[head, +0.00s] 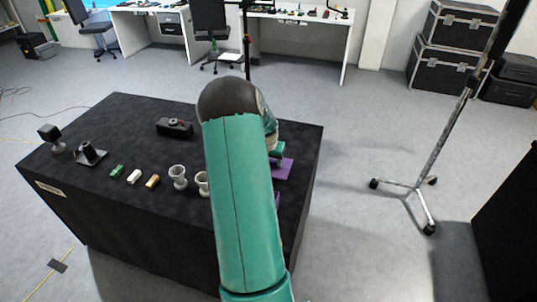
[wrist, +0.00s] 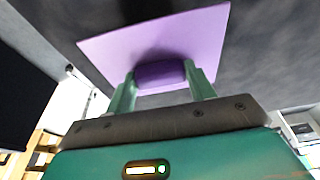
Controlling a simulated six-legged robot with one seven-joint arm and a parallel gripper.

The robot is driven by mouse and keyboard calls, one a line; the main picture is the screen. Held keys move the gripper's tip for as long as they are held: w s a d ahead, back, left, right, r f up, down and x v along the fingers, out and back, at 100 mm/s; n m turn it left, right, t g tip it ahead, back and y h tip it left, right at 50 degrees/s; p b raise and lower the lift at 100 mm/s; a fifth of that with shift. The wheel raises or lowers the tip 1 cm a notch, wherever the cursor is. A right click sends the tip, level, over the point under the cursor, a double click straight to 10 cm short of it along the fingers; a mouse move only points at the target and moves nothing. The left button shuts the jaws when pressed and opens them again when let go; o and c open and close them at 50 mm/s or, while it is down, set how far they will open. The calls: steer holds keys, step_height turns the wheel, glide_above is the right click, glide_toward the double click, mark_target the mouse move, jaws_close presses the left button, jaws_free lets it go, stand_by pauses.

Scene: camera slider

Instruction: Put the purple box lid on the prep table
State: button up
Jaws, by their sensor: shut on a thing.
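The purple box lid (head: 284,169) is a flat square plate with a block handle, above or at the right part of the black prep table (head: 110,125). In the wrist view the lid (wrist: 205,45) spreads beyond the fingers. My gripper (wrist: 160,76) is shut on its handle, one finger on each side. In the head view my gripper (head: 276,156) is partly hidden by my arm. I cannot tell whether the lid touches the tabletop. Another purple patch (head: 277,199) shows beside my arm, mostly hidden; it may be the box.
Two grey cups (head: 178,177), small green, white and tan blocks (head: 153,181), a black device (head: 174,127) and dark mounts (head: 90,153) stand on the table. A tripod stand (head: 425,190) is on the floor at right. The table's back left is mostly clear.

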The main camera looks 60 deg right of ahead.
mark_target(270, 160)
steer(key=shift+f, duration=1.45)
steer(key=shift+f, duration=0.4)
steer(key=o, duration=1)
steer(key=shift+o, duration=0.2)
steer(key=shift+r, duration=1.5)
steer(key=shift+r, duration=2)
